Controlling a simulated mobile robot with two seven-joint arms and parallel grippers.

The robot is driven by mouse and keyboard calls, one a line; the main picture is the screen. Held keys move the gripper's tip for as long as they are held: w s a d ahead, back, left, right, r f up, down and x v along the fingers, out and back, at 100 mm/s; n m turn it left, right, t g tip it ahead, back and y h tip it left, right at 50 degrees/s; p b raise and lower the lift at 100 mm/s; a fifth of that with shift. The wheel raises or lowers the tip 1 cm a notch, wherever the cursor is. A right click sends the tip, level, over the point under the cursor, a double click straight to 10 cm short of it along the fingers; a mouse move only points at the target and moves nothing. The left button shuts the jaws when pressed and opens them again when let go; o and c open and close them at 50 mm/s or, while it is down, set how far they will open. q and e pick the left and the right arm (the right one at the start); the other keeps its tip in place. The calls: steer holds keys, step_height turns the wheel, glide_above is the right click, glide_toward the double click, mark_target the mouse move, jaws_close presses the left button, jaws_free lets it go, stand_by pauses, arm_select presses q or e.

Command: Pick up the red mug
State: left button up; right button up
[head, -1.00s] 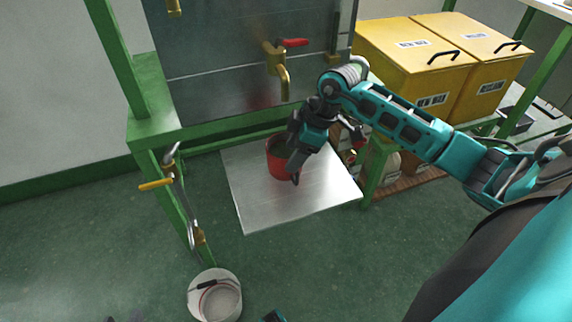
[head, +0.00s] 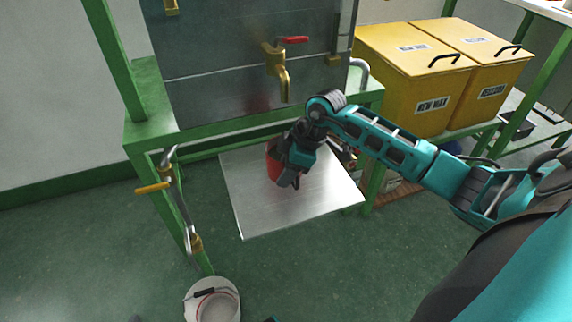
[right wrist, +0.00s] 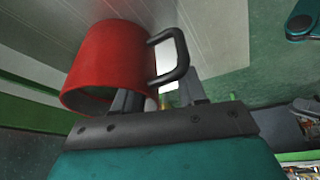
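The red mug (head: 272,165) stands on the metal plate (head: 250,220) below the tap, partly hidden by my right gripper (head: 288,181) in the head view. In the right wrist view the red mug (right wrist: 108,60) is at the upper left, with its black handle (right wrist: 182,55) toward the right. My right gripper (right wrist: 162,95) is open there, its two fingers apart. The handle lies at the gap between them, and the left finger overlaps the mug's side. Whether either finger touches the mug, I cannot tell.
A brass tap (head: 280,70) with a red lever hangs from the grey tank above the plate. A green frame (head: 150,130) surrounds the plate. Yellow bins (head: 425,85) stand at the right. A white bucket (head: 212,300) is on the floor at the front.

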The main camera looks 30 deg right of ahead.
jaws_close()
stand_by(0.3)
steer(key=shift+r, duration=0.1)
